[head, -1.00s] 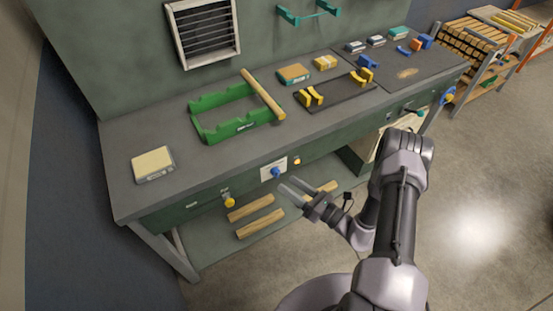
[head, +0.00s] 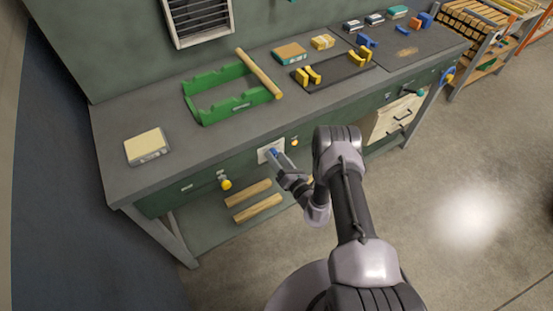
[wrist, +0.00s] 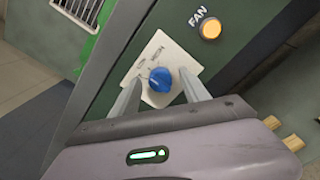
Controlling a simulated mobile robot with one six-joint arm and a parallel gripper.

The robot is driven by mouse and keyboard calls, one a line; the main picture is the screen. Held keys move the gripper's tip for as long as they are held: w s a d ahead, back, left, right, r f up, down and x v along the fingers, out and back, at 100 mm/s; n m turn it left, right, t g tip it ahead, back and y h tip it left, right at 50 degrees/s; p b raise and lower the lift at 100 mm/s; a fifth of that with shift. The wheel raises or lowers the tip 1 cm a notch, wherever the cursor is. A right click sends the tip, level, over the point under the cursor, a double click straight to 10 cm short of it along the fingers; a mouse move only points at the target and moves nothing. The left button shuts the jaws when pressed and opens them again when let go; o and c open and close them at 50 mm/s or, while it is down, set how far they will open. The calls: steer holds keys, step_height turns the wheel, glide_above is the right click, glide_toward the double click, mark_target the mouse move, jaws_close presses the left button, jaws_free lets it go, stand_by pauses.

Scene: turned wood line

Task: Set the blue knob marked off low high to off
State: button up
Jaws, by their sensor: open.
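The blue knob (wrist: 160,79) sits on a white plate (wrist: 152,58) on the green front panel of the bench. The plate carries small print around the knob, and the words are hard to read. My gripper (wrist: 160,90) is open in the wrist view, with one finger on each side of the knob. I cannot tell whether either finger touches it. In the head view my gripper (head: 277,160) is at the plate, and the knob (head: 273,152) is partly hidden by it.
An amber lamp marked FAN (wrist: 210,31) is on the panel near the knob. A yellow knob (head: 226,184) is on the panel to the left. A green rack (head: 205,96) stands on the bench top. Wooden bars (head: 257,208) lie on the lower shelf.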

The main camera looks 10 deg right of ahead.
steer(key=shift+w, duration=0.35)
jaws_close()
steer(key=shift+a, duration=0.1)
steer(key=n+b, duration=0.1)
steer(key=n, duration=0.7)
steer(key=shift+s+a+n, duration=0.1)
steer(key=shift+n, duration=0.3)
stand_by(0.4)
